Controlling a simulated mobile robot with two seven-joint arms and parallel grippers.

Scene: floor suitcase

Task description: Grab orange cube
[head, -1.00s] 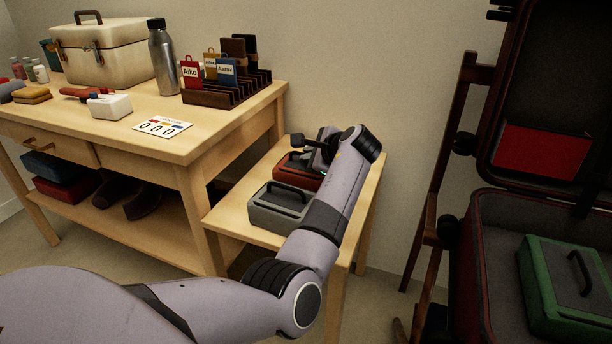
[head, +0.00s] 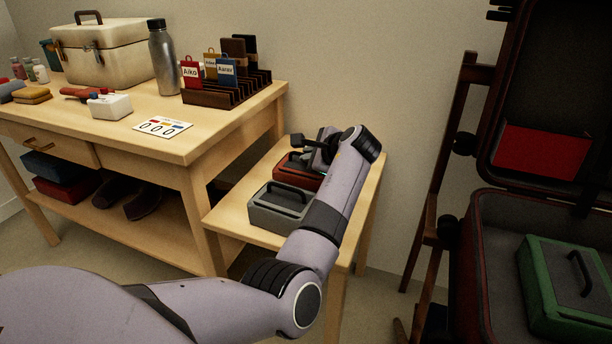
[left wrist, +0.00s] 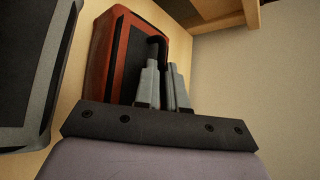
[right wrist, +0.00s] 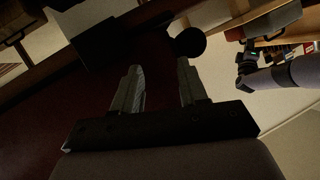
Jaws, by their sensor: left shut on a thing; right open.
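The orange cube (head: 284,169) is a red-orange packing case with a dark top panel, lying on the small low table (head: 238,206), partly hidden by my left arm. It also shows in the left wrist view (left wrist: 98,62), with its black handle (left wrist: 156,41) between my fingertips. My left gripper (left wrist: 164,68) is shut on that handle. The cube appears to rest on the table. My right gripper (right wrist: 158,68) is open and empty, with a dark red surface behind it in the right wrist view.
A grey case (head: 280,207) lies in front of the orange cube on the low table. An open suitcase (head: 478,262) at the right holds a green case (head: 566,290). A workbench (head: 213,128) at the left carries a metal box, a bottle and a tag rack (head: 226,96).

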